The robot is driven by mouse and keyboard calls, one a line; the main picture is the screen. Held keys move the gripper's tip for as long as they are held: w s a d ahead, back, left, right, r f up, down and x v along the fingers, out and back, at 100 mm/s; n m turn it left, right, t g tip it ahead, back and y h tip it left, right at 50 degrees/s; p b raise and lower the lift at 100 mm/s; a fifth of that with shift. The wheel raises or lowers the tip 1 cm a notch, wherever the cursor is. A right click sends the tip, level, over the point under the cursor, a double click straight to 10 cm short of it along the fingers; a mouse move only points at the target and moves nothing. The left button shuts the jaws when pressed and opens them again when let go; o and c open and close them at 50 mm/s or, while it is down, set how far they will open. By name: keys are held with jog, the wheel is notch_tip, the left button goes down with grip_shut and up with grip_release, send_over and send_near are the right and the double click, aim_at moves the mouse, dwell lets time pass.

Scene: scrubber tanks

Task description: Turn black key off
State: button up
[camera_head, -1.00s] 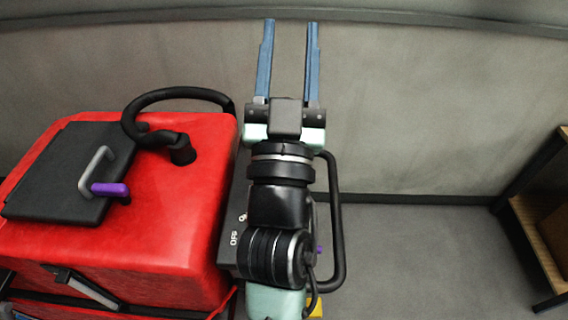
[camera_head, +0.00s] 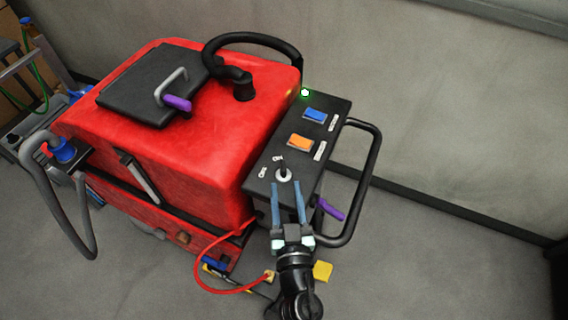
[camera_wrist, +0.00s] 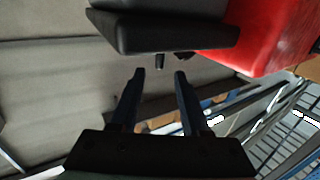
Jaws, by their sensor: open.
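The black key (camera_head: 282,163) stands in a round pale lock (camera_head: 283,176) at the near end of the dark control panel (camera_head: 262,185), with ON and OFF lettering beside it. My gripper (camera_head: 287,184) is open and empty, its two blue fingers apart and pointing toward the key from the near side. I cannot tell whether the fingers touch anything there. In the wrist view my gripper (camera_wrist: 159,74) has its fingers open below a dark box-like part (camera_wrist: 165,35). A small dark stub shows just beyond the fingertips; I cannot tell whether it is the key.
The panel also carries a blue switch (camera_head: 315,115), an orange switch (camera_head: 300,142) and a lit green lamp (camera_head: 305,92). A black handlebar (camera_head: 372,180) with a purple lever (camera_head: 330,209) is at right. The red tank (camera_head: 180,150) is left. Open floor lies at right.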

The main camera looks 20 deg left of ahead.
aim_at(284, 173)
jog(key=x, duration=0.7)
grip_shut()
